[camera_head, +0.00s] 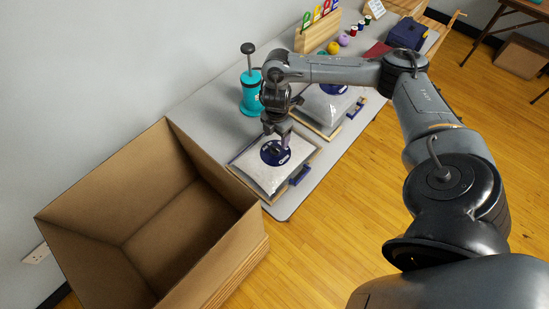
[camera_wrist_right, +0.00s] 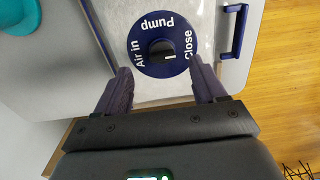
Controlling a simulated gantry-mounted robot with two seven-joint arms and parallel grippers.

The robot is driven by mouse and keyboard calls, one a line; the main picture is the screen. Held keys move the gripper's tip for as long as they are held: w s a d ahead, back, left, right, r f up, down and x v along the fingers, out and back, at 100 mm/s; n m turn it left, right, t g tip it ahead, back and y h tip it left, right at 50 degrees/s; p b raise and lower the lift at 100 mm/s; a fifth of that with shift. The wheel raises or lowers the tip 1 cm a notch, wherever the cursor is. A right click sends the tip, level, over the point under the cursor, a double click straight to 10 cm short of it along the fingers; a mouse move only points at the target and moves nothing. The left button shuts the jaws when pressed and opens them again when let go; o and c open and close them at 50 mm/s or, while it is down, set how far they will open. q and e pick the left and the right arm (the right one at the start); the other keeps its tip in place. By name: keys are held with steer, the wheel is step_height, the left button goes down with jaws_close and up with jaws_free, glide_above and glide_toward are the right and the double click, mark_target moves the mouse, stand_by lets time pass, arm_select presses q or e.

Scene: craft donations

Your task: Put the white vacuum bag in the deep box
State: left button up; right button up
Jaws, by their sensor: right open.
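A white vacuum bag (camera_head: 259,172) with a round dark blue valve lies on a wooden-edged tray on the grey table, near its front end. The bag also shows in the right wrist view (camera_wrist_right: 165,100), its valve (camera_wrist_right: 158,44) marked "Pump", "Air in" and "Close". My right gripper (camera_head: 275,145) is over this bag, close to the valve. In the right wrist view its two fingers (camera_wrist_right: 160,82) stand apart on either side of the valve's lower edge, with nothing held. The deep cardboard box (camera_head: 190,141) stands open and empty at the left. My left gripper is not in view.
A second whitish bag (camera_head: 319,108) lies on another tray just behind. A teal hand pump (camera_head: 253,92) stands on the table (camera_head: 215,113) against the wall side. A wooden rack, balls and thread spools stand farther back.

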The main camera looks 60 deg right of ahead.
mark_target(276, 148)
steer(key=shift+w+a+f, duration=0.1)
steer(key=shift+f, duration=0.35)
steer(key=shift+a+f+b, duration=0.15)
steer(key=shift+f+b, duration=0.15)
steer(key=shift+f, duration=0.95)
steer(key=shift+a+f+b, duration=0.1)
steer(key=shift+f+b, duration=0.15)
steer(key=shift+f, duration=0.95)
jaws_close()
